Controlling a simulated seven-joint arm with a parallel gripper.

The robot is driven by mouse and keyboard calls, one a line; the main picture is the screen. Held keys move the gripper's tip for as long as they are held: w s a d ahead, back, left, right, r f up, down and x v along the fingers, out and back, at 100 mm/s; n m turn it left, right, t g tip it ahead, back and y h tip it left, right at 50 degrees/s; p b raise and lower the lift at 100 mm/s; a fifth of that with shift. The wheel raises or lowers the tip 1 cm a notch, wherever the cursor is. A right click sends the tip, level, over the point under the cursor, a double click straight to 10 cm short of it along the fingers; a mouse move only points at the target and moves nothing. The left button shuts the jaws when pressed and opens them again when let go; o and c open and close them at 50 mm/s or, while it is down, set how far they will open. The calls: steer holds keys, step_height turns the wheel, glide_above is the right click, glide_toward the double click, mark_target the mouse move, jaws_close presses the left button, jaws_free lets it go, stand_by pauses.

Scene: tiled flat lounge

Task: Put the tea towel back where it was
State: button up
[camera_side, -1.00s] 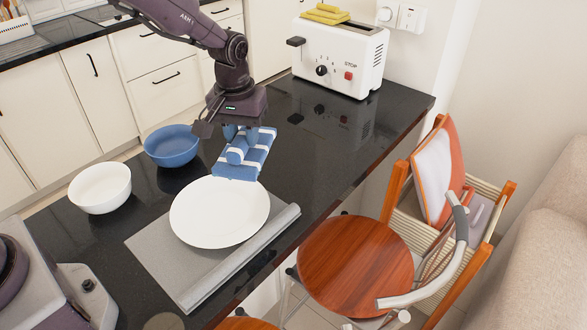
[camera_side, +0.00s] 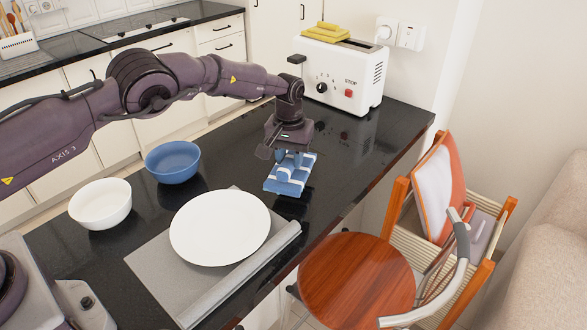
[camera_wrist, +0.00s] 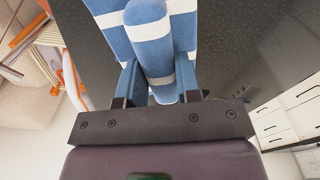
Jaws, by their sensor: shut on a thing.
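The tea towel (camera_side: 291,178) is blue with white stripes and folded. My gripper (camera_side: 293,157) is above it, shut on a bunched fold of the towel. In the wrist view the towel (camera_wrist: 190,28) lies ahead of the fingers, and a raised roll of it sits between the two blue fingertips of my gripper (camera_wrist: 152,85). The towel is over the black counter, right of the white plate. I cannot tell whether its underside touches the counter.
A white plate (camera_side: 220,228) lies on a grey mat (camera_side: 150,262) with a rolled edge. A blue bowl (camera_side: 172,162) and a white bowl (camera_side: 100,204) stand to the left. A white toaster (camera_side: 338,72) with a yellow cloth (camera_side: 326,32) stands behind.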

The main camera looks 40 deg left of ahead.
steer(key=shift+w+f, duration=0.55)
steer(key=shift+f, duration=1.65)
steer(key=shift+f, duration=0.1)
steer(key=o, duration=1)
